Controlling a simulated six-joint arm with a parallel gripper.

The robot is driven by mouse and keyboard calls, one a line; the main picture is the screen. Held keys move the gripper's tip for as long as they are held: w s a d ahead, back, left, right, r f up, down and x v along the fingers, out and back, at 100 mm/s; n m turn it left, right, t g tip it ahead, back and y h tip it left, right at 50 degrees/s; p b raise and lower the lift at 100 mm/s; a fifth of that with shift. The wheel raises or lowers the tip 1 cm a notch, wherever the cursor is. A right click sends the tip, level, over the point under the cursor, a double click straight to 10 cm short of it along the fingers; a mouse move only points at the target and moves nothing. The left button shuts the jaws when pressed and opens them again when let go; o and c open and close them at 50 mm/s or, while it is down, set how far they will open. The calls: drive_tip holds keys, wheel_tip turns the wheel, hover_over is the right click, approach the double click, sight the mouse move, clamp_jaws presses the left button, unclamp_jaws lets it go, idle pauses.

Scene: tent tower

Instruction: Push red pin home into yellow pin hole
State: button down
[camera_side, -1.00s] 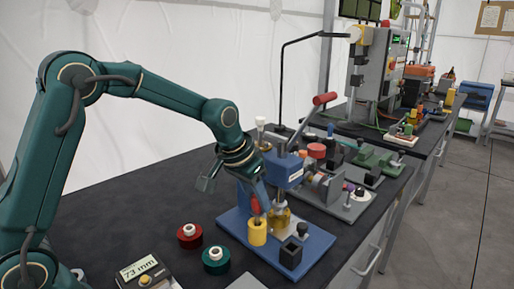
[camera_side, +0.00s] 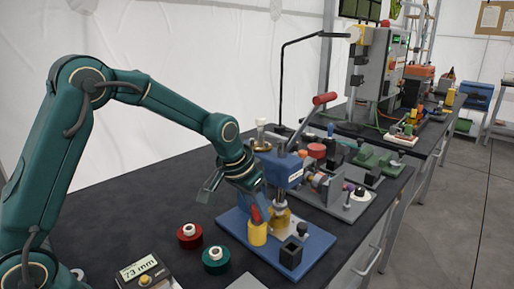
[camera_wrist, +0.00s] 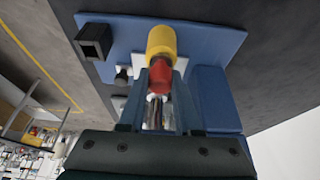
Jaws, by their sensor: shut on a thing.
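The yellow pin hole is a yellow cylinder (camera_side: 257,234) standing on the blue base plate (camera_side: 236,224). The red pin (camera_side: 256,214) is at its top, held by my gripper (camera_side: 260,207). In the wrist view the red pin (camera_wrist: 159,77) lies between my two fingers (camera_wrist: 160,85), in line with the yellow cylinder (camera_wrist: 161,40) and meeting its mouth. My gripper is shut on the red pin. How deep the pin sits is hidden.
A blue press (camera_side: 283,168) with a red-tipped lever stands close behind the gripper. A black square socket (camera_side: 291,252) is on the plate's front right. Red (camera_side: 189,236) and green (camera_side: 215,259) spools lie to the left.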

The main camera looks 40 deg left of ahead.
drive_tip(key=shift+f, duration=0.25)
drive_tip(key=c, duration=0.5)
unclamp_jaws()
drive_tip(key=shift+v, duration=2.6)
